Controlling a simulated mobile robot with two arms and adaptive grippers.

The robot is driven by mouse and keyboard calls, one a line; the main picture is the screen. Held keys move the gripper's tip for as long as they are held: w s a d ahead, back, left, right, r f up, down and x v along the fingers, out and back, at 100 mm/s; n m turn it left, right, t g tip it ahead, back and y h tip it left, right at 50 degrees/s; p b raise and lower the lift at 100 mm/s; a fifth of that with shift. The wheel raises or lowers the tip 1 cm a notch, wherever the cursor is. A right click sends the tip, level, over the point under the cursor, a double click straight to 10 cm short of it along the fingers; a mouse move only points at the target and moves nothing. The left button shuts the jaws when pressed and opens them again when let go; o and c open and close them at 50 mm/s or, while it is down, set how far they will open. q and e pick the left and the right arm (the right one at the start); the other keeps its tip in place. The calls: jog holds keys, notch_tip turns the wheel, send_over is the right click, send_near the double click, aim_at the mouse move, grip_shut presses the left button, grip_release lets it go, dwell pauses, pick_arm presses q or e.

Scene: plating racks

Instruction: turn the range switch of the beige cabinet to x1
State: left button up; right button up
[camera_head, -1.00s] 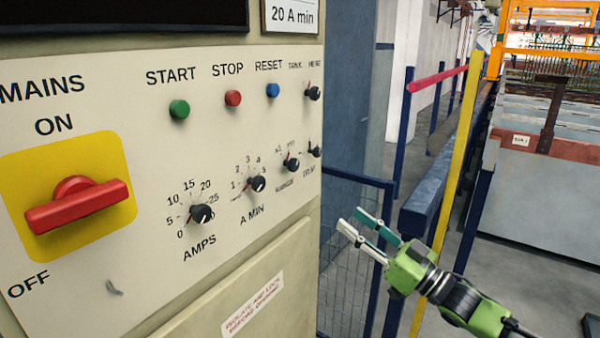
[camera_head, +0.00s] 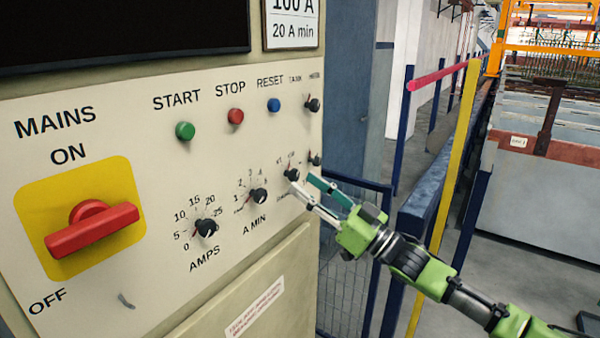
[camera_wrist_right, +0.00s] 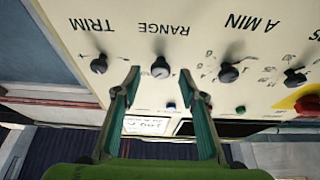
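The beige cabinet (camera_head: 110,300) fills the left of the head view. Its range switch (camera_head: 291,175) is a small black knob right of the A MIN knob (camera_head: 258,196); its pointer direction is too small to tell. My right gripper (camera_head: 302,184) is open, its fingertips close to the range switch. In the right wrist view the range switch (camera_wrist_right: 160,68) shows between and just beyond the two open fingers (camera_wrist_right: 158,76), under the upside-down RANGE label. I cannot tell if the fingers touch the panel. My left gripper is not in view.
The trim knob (camera_wrist_right: 99,64) sits close beside the range switch. The AMPS knob (camera_head: 207,228), red mains switch (camera_head: 92,228) and green start button (camera_head: 185,131) are further left. A blue rail and yellow post (camera_head: 452,170) stand right of the cabinet.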

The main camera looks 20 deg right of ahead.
aim_at(291, 174)
jog(key=shift+p+x, duration=0.4)
jog(key=shift+x, duration=1.1)
jog(key=shift+s, duration=0.1)
grip_shut()
